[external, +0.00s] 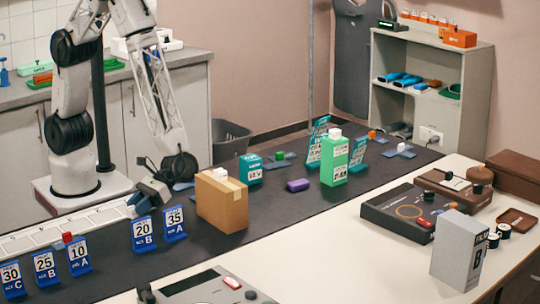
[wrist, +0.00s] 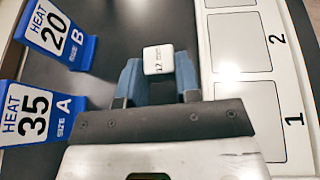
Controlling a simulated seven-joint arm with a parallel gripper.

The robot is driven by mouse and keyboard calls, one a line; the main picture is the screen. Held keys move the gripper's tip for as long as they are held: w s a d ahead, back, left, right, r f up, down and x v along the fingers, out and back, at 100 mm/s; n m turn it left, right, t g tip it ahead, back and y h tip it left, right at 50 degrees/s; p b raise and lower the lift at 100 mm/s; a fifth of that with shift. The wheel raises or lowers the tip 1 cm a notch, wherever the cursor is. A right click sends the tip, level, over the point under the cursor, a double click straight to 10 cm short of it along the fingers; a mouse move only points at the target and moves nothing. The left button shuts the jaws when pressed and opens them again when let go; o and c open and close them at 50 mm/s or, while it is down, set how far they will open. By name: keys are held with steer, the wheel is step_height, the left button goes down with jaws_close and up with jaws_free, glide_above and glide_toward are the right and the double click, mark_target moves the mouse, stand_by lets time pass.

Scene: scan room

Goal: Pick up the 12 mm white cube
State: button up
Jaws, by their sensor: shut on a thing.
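The white cube (wrist: 158,60) shows in the wrist view, with "12" and small print on the face toward the camera. My gripper (wrist: 158,72) is shut on it, with a blue-grey finger on each side at the fingertips. In the external view my gripper (external: 143,203) is low over the near left part of the dark mat, behind the blue 20 B sign. The cube cannot be made out clearly there. I cannot tell whether it touches the mat.
Blue signs 20 B (external: 144,234) and 35 A (external: 175,223) stand close by. A cardboard box (external: 222,203) is to the right. A white strip with numbered cells (wrist: 240,45) runs along the mat's edge. A red cube (external: 67,237) sits near sign 10 A (external: 78,256).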

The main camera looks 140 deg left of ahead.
steer(key=s, duration=0.5)
steer(key=s+r, duration=0.1)
steer(key=s, duration=0.4)
steer(key=s+a+r, duration=0.1)
steer(key=s, duration=0.5)
steer(key=shift+r, duration=0.1)
